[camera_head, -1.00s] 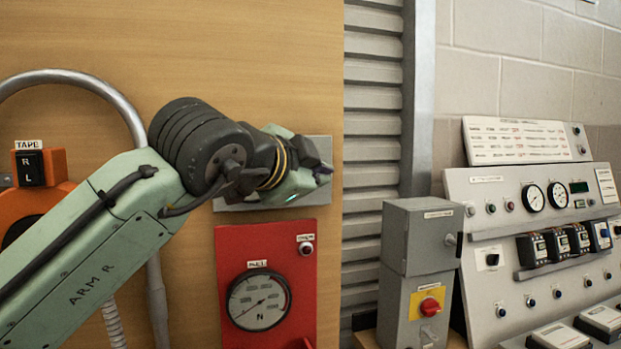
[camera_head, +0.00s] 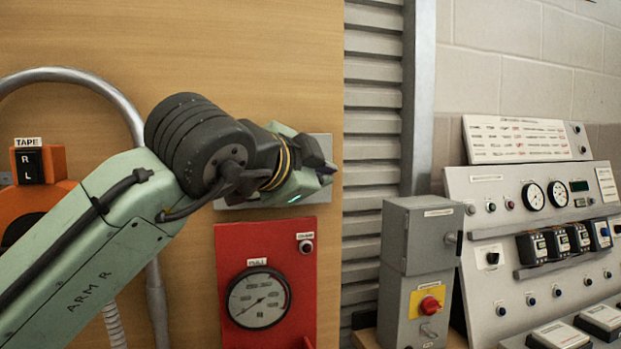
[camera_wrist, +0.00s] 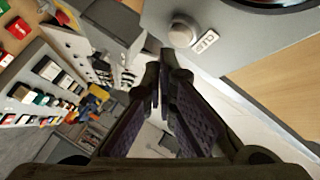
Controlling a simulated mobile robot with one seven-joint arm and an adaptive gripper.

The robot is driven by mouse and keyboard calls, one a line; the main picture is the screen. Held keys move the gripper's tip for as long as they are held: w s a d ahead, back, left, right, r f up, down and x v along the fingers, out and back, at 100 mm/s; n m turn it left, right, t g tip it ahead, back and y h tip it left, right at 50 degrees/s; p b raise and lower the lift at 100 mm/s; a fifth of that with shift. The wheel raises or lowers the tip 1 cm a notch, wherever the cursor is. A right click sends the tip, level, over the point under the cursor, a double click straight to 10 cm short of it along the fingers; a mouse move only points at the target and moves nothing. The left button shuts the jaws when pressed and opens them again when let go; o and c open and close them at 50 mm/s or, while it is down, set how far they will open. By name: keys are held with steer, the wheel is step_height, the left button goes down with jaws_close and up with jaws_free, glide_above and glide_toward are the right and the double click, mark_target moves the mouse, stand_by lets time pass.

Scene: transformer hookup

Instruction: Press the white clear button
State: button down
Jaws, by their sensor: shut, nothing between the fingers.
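A round whitish button (camera_wrist: 181,35) with a small white label beside it is on a grey plate in the wrist view. I cannot read the label with certainty. In the head view the grey plate (camera_head: 318,150) is on the wooden wall, and my arm covers most of it and hides the button. My gripper (camera_wrist: 164,62) is shut and empty. In the wrist view its fingertips are just below and left of the button and look apart from it. In the head view my gripper (camera_head: 326,174) is in front of the plate's right part.
A red panel (camera_head: 228,240) with a dial gauge (camera_head: 258,298) and a small round button (camera_head: 305,246) is below. A grey box with a red knob (camera_head: 430,305) and a console (camera_head: 520,215) stand to the right. An orange tape unit (camera_head: 52,162) is at left.

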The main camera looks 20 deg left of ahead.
steer(key=s+d, duration=0.2)
steer(key=s, duration=0.2)
steer(key=shift+s+d+b, duration=0.1)
steer(key=shift+d+b, duration=0.25)
steer(key=shift+d, duration=0.05)
stand_by(0.7)
